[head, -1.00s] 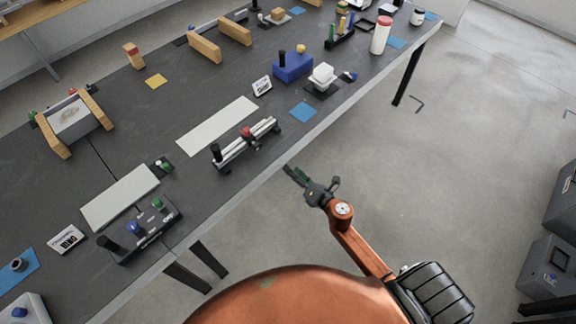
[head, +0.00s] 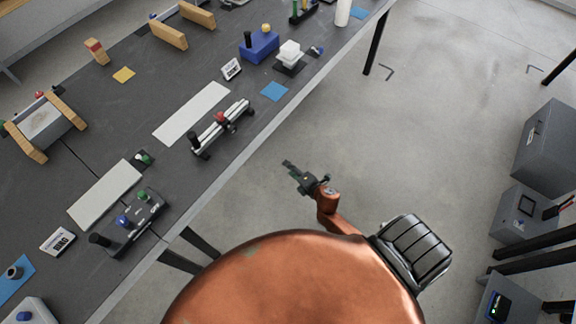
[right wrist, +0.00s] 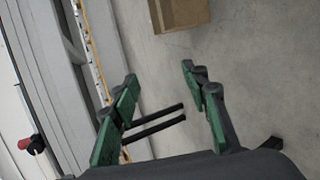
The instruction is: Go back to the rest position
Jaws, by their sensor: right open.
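My right gripper (head: 290,167) is off the near side of the dark table (head: 70,172), over the grey floor. In the right wrist view its two green fingers (right wrist: 160,82) stand apart with nothing between them. My copper-coloured right arm is folded close to my body in the head view. My left gripper is in neither view.
The table's light front edge (head: 232,153) runs diagonally to the left of my right gripper. On it are a rail device with a red knob (head: 219,127), a blue block (head: 260,46) and a button box (head: 133,222). Grey cabinets (head: 550,148) stand at the right. The floor between is clear.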

